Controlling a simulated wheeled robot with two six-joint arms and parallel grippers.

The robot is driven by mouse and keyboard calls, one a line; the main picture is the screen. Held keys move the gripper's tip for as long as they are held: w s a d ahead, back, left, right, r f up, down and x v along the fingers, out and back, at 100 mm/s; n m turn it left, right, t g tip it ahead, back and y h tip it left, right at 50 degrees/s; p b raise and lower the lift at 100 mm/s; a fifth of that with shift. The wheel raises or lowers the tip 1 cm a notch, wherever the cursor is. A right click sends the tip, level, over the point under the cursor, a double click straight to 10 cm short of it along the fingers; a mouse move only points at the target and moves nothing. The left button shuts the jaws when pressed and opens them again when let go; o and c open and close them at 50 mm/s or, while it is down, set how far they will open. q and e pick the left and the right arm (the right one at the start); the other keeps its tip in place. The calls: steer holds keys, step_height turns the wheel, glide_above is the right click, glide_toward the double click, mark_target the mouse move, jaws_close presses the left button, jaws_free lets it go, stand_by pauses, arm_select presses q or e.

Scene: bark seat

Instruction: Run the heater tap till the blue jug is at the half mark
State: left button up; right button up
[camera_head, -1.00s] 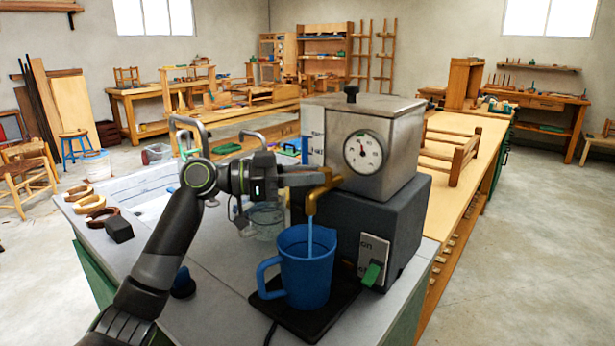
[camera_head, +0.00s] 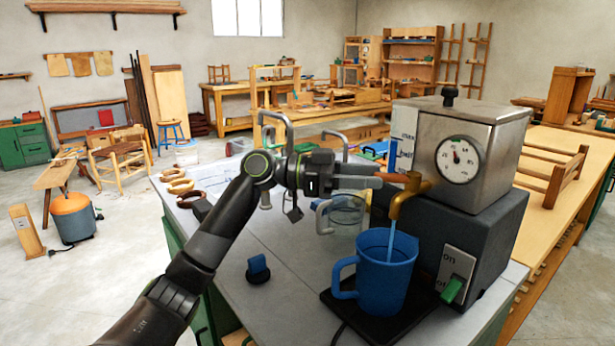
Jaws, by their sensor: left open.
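The blue jug (camera_head: 386,272) stands upright on a dark pad (camera_head: 340,305) under the brass tap (camera_head: 407,195) of the heater (camera_head: 470,150). A pale blue stream runs from the spout into the jug. The jug is opaque and its water level is hidden. My right gripper is not in view.
The heater has a dial (camera_head: 460,159) and a green on/off switch (camera_head: 452,289). A glass vessel (camera_head: 345,213) stands behind my gripper. A small blue-topped object (camera_head: 258,269) is on the grey bench top (camera_head: 300,262), which is clear around it. Wooden clamps or rings (camera_head: 180,187) lie at the left.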

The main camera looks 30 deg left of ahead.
arm_select(q)
steer(key=b+v, duration=0.2)
steer(key=v, duration=1)
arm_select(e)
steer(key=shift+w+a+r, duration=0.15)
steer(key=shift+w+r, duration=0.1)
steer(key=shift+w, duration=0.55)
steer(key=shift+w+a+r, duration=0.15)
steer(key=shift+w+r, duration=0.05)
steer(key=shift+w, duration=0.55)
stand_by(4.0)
